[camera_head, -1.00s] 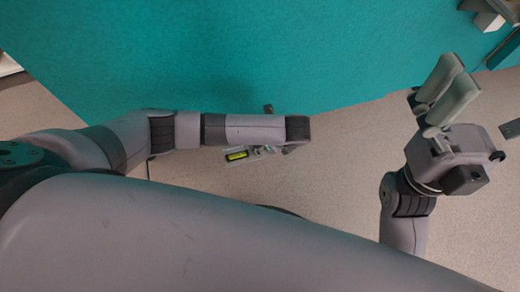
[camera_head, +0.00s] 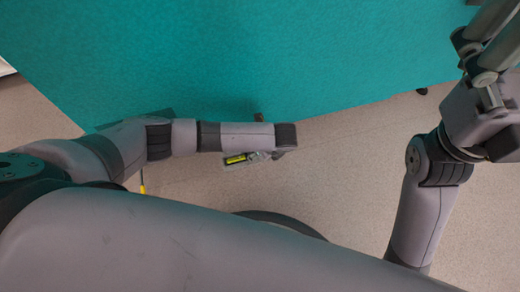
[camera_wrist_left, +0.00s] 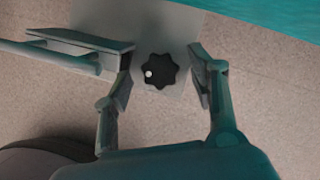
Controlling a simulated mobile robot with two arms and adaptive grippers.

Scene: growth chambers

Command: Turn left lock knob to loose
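The lock knob (camera_wrist_left: 158,71) is black and star-shaped with a white dot on its left side. It sits on a grey plate (camera_wrist_left: 140,17) in the left wrist view. My left gripper (camera_wrist_left: 163,58) is open, with one finger on either side of the knob and a visible gap on each side. In the head view my left forearm hides the knob and most of that gripper. My right gripper (camera_head: 490,45) is at the upper right edge of the head view. Its fingers look apart and empty, and their tips are cut off by the frame.
A large teal surface (camera_head: 260,50) fills the top of the head view. A small part with a yellow label (camera_head: 237,159) shows beside my left forearm. A thin yellow piece (camera_head: 142,183) shows further left. The speckled floor (camera_head: 350,185) is open between my arms.

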